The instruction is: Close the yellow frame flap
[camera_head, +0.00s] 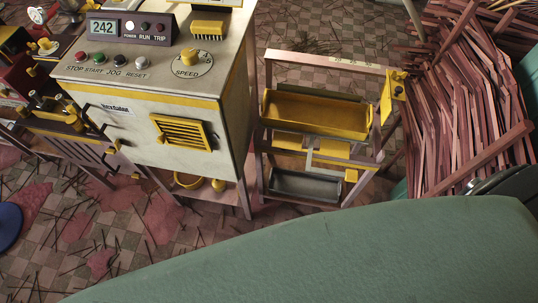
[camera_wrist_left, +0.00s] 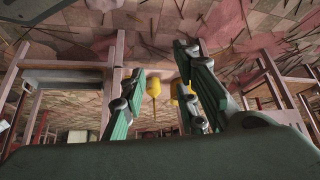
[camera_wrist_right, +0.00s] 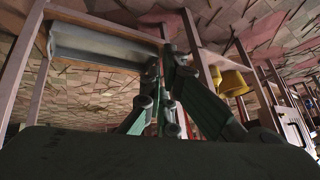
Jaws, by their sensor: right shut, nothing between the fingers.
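A slim upright frame (camera_head: 264,165) stands right of the machine in the head view. A yellow plate (camera_head: 388,98) with a dark fitting is at its upper right corner and looks like the flap; it sticks out at an angle. A yellow trough (camera_head: 315,113) sits inside the frame. My left gripper (camera_wrist_left: 162,62) shows in the left wrist view with its fingers apart and nothing between them. My right gripper (camera_wrist_right: 163,62) shows in the right wrist view with its fingers together and empty. Neither gripper shows clearly in the head view.
A control machine (camera_head: 150,90) with a yellow vent stands at left. A pile of reddish sticks (camera_head: 465,100) lies at right, close to the plate. A grey tray (camera_head: 305,187) is low in the frame. Sticks litter the tiled floor. My own green body covers the lower foreground.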

